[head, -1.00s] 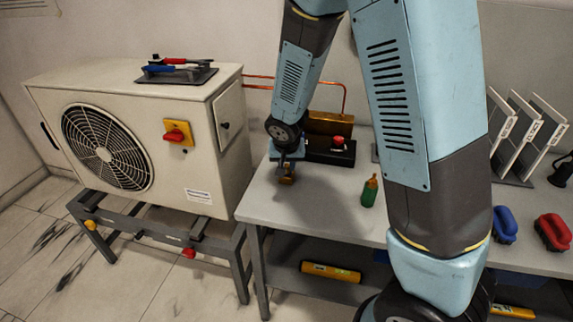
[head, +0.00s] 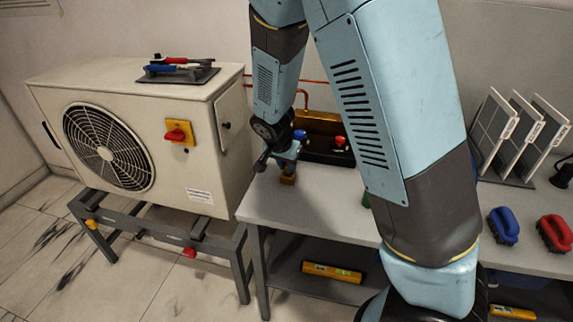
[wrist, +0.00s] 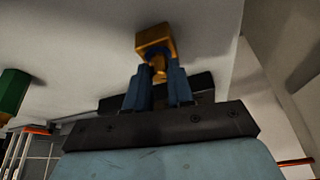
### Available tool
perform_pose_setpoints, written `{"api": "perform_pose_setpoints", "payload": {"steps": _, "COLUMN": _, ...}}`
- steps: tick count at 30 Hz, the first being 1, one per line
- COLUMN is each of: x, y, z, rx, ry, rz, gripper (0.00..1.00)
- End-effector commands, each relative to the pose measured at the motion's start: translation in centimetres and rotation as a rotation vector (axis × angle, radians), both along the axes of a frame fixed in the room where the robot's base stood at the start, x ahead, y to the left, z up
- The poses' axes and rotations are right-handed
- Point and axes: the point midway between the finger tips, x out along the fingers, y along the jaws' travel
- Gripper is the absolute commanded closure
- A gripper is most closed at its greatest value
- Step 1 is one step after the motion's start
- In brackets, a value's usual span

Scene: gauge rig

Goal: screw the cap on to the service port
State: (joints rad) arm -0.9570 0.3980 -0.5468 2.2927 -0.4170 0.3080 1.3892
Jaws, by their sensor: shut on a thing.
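My gripper (head: 288,167) points down over the left part of the bench. In the wrist view its blue fingers (wrist: 158,80) are shut on a small brass piece (wrist: 158,64), which looks like the cap and is mostly hidden between them. Just beyond the fingertips is a square brass-coloured block (wrist: 154,41). The block also shows below my gripper in the head view (head: 287,180). I cannot tell whether the small piece is joined to the block, or whether the block touches the bench. I cannot make out the service port for certain.
A brass-and-black rig (head: 318,152) with a red knob (head: 339,141) stands behind my gripper. The outdoor unit (head: 210,125) is at left. A green bottle, mostly hidden in the head view, shows in the wrist view (wrist: 12,92). The bench front (head: 310,210) is clear.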

Motion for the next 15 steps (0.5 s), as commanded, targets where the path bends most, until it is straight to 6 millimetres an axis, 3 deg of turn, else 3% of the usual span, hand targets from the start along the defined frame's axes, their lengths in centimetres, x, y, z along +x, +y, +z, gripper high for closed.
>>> {"api": "perform_pose_setpoints", "payload": {"steps": 1, "x": -0.23, "y": -0.78, "z": -0.16, "rx": -0.010, "ry": 0.009, "rz": -0.012, "gripper": 1.00}}
{"api": "perform_pose_setpoints", "payload": {"steps": 5, "x": -0.24, "y": -0.86, "z": -0.20, "rx": -0.013, "ry": 0.010, "rz": -0.039, "gripper": 1.00}}
{"api": "perform_pose_setpoints", "payload": {"steps": 15, "x": -0.31, "y": -0.93, "z": -0.24, "rx": -0.014, "ry": 0.009, "rz": -0.449, "gripper": 1.00}}
